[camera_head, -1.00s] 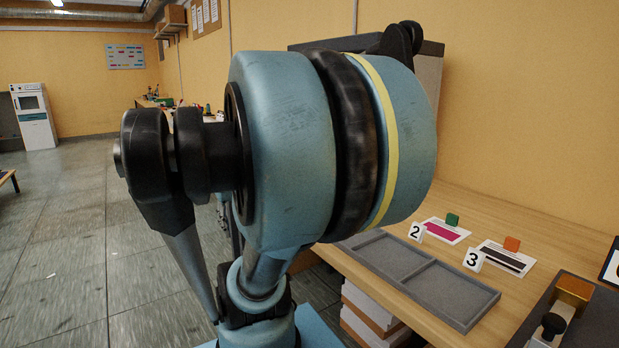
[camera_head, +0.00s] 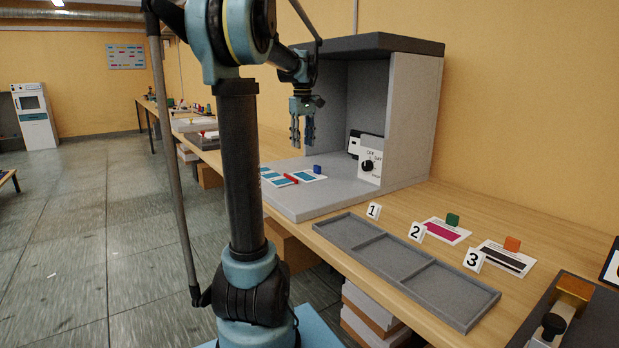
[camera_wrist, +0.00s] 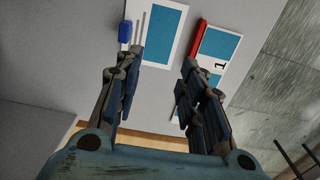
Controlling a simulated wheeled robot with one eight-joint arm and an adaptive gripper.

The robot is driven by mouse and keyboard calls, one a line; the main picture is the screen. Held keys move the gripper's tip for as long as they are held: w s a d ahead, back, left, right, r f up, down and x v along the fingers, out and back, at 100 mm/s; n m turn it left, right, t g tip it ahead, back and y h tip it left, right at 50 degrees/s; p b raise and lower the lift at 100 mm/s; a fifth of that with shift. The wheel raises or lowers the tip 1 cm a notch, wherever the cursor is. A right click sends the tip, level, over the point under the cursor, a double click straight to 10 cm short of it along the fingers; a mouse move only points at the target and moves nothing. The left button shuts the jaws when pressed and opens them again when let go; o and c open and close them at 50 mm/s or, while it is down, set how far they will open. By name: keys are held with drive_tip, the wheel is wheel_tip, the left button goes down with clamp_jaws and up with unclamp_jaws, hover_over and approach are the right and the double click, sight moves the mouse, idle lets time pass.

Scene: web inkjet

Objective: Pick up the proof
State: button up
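A white card with a teal patch and a blue block on its edge (camera_head: 310,177) lies on the grey floor of the booth; it also shows in the wrist view (camera_wrist: 165,33). Beside it lies a white card with a teal patch, marked 1, with a red bar along its edge (camera_wrist: 222,48); it also shows in the head view (camera_head: 276,180). I cannot tell which card is the proof. My gripper (camera_head: 302,140) points down above the booth floor, over the cards. In the wrist view, its fingers (camera_wrist: 163,62) are apart with nothing held between them.
The grey booth (camera_head: 408,120) has a side wall, a roof and a dial panel (camera_head: 370,165). A grey three-compartment tray (camera_head: 440,293) stands empty to the right, with number markers behind it. Cards with a green block (camera_head: 452,219) and an orange block (camera_head: 512,243) lie behind markers 2 and 3.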

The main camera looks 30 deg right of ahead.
hover_over(316, 166)
drive_tip(key=shift+w+d+f, duration=0.1)
drive_tip(key=shift+w+f, duration=0.05)
drive_tip(key=shift+f, duration=1.75)
drive_tip(key=shift+w+d+f, duration=0.15)
drive_tip(key=shift+w+f, duration=0.05)
drive_tip(key=shift+f, duration=1.65)
drive_tip(key=shift+w+d+f, duration=0.1)
drive_tip(key=shift+w+f, duration=0.05)
drive_tip(key=shift+f, duration=1.75)
clamp_jaws()
